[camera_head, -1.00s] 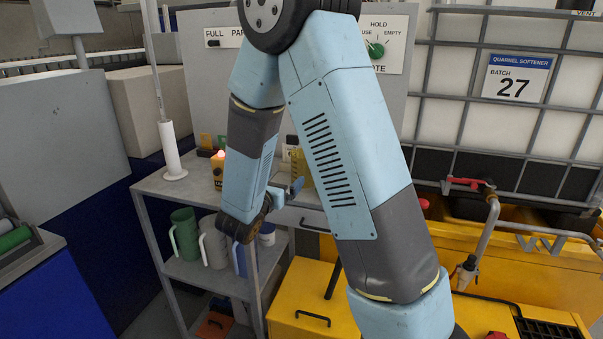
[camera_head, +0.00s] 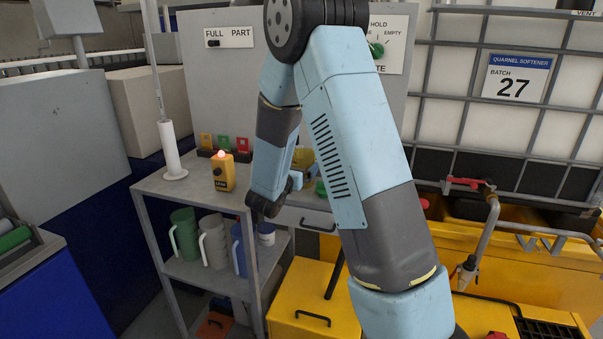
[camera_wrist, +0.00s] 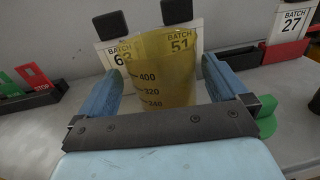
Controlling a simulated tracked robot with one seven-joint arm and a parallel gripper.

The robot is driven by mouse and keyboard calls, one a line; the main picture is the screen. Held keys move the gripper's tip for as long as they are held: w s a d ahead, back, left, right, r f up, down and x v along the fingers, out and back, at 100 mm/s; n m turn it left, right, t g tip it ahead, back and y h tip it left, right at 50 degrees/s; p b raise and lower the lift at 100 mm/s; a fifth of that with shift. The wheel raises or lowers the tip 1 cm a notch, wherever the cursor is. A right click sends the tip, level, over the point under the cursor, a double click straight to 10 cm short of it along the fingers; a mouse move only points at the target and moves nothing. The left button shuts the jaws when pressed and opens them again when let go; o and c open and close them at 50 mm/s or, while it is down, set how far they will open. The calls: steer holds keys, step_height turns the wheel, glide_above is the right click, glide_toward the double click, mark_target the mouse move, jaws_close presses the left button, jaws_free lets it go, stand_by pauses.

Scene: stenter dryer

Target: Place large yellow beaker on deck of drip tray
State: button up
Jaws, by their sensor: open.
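The large yellow beaker (camera_wrist: 160,82) is see-through, with marks 400, 320 and 240. In the wrist view it stands between the two blue fingers of my gripper (camera_wrist: 160,68), which is open; a small gap shows beside each finger. In the head view only a bit of the beaker (camera_head: 303,156) shows past my arm, on the grey bench top. A yellow base under the caged tank, which looks like the drip tray (camera_head: 530,262), is at the right. Its front deck shows a black grating and is partly hidden by my arm.
Batch cards (camera_wrist: 118,55) stand behind the beaker. A green item (camera_wrist: 268,108) lies right of the gripper. An orange lamp box (camera_head: 223,172) stands on the bench; several jugs (camera_head: 212,240) are on the shelf below. A pipe with a red-handled valve (camera_head: 490,200) rises over the yellow base.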

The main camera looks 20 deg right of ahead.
steer(key=x, duration=0.2)
steer(key=shift+w+d, duration=0.25)
steer(key=c, duration=0.9)
